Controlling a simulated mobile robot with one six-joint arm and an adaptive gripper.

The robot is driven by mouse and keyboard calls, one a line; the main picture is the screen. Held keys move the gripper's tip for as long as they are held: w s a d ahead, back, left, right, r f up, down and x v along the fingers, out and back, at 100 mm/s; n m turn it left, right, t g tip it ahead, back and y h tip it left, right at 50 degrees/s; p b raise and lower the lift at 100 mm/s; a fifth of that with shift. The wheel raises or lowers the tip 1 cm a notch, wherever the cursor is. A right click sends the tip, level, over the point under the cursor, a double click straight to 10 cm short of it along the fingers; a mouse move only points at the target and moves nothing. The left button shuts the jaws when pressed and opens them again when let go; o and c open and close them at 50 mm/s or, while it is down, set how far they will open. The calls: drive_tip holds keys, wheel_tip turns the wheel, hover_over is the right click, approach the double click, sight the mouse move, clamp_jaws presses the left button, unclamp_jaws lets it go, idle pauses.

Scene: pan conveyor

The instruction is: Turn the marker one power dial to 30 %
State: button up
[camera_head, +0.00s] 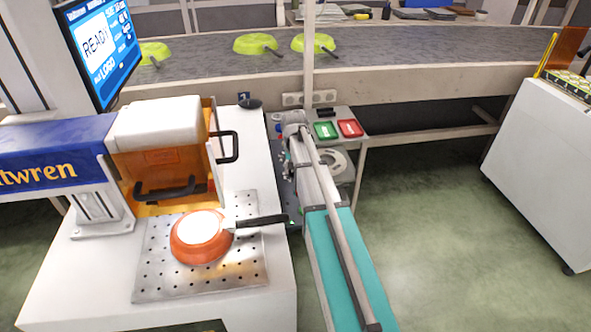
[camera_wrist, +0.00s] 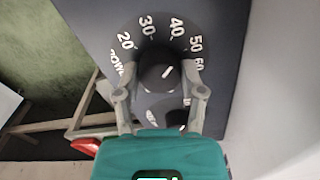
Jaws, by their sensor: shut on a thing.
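The power dial in the wrist view has a black round scale (camera_wrist: 130,55) with white figures including 20, 30, 40, 50 and 60. Its black knob (camera_wrist: 158,74) stands between my fingers, and its white pointer line slants up and right, roughly towards the 40 to 50 side. My gripper (camera_wrist: 158,88) is shut on the knob, one finger on each side. In the head view my gripper (camera_head: 291,124) is at the control panel (camera_head: 284,190) beside the marker (camera_head: 158,140); my arm hides the dial there.
An orange pan (camera_head: 196,240) lies on the perforated plate (camera_head: 150,283) under the marker. The screen (camera_head: 101,45) reads READY. Lime pans (camera_head: 256,43) lie on the conveyor (camera_head: 400,65) behind.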

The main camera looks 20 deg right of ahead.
drive_tip(key=n, duration=0.4)
drive_tip(key=shift+s+a+n, duration=0.1)
drive_tip(key=shift+s+n, duration=0.1)
drive_tip(key=shift+n, duration=2.1)
drive_tip(key=o, duration=1.2)
drive_tip(key=shift+c, duration=0.2)
drive_tip(key=shift+w, duration=0.1)
